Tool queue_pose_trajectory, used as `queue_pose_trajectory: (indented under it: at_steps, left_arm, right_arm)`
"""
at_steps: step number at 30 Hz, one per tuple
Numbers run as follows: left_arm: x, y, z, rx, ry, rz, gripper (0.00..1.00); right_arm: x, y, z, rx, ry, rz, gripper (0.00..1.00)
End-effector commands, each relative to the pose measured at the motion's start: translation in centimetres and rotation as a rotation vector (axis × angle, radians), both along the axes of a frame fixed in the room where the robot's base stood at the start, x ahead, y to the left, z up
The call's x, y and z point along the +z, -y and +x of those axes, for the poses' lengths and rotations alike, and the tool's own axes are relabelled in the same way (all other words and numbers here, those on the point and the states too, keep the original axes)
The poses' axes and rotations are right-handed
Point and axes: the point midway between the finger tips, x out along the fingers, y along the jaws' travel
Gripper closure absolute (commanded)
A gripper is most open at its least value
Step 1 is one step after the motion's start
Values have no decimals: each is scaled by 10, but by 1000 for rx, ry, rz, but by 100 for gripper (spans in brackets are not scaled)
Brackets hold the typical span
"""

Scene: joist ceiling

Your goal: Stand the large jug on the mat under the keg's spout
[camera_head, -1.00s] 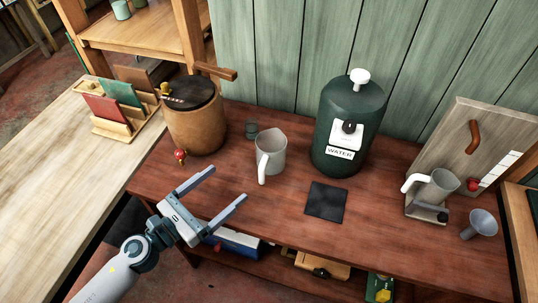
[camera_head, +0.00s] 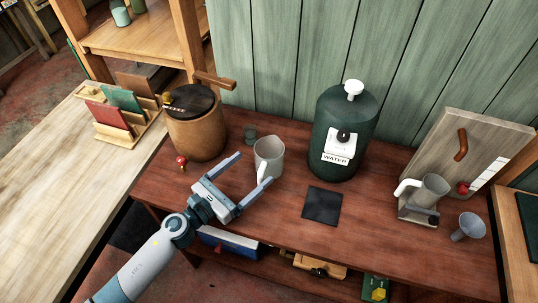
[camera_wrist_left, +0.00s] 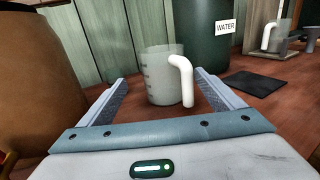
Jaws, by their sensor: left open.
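The large jug (camera_head: 270,152), pale grey with a white handle, stands upright on the red-brown bench. In the left wrist view the jug (camera_wrist_left: 156,84) shows marks on its side, and its handle faces me. My left gripper (camera_head: 254,168) is open, its fingers reaching toward the jug's two sides; I cannot tell whether they touch it. The fingers also show in the left wrist view (camera_wrist_left: 161,80). The dark square mat (camera_head: 322,206) lies bare in front of the green keg (camera_head: 341,115) labelled WATER, right of the jug. My right gripper is out of view.
A brown barrel (camera_head: 197,135) with a red tap stands left of the jug. A small dark green cup (camera_head: 250,133) is behind it. At right are a smaller jug (camera_head: 433,188) on a device and a funnel (camera_head: 469,226). The bench between jug and mat is clear.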

Motion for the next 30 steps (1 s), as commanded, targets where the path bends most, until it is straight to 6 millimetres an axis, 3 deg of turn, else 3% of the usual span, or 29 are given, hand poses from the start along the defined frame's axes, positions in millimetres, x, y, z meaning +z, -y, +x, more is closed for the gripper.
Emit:
queue_pose_trajectory:
  at_steps: [4, 11, 20, 30]
  left_arm:
    - [2, 14, 14, 0, 0, -1, 13]
    - [-1, 19, 19, -2, 0, 0, 13]
    - [0, 20, 20, -1, -1, -1, 13]
    - [1, 47, 39, 0, -1, -3, 13]
  right_arm:
    - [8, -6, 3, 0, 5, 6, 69]
    - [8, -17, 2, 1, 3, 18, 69]
    - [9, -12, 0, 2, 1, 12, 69]
    - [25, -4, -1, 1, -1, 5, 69]
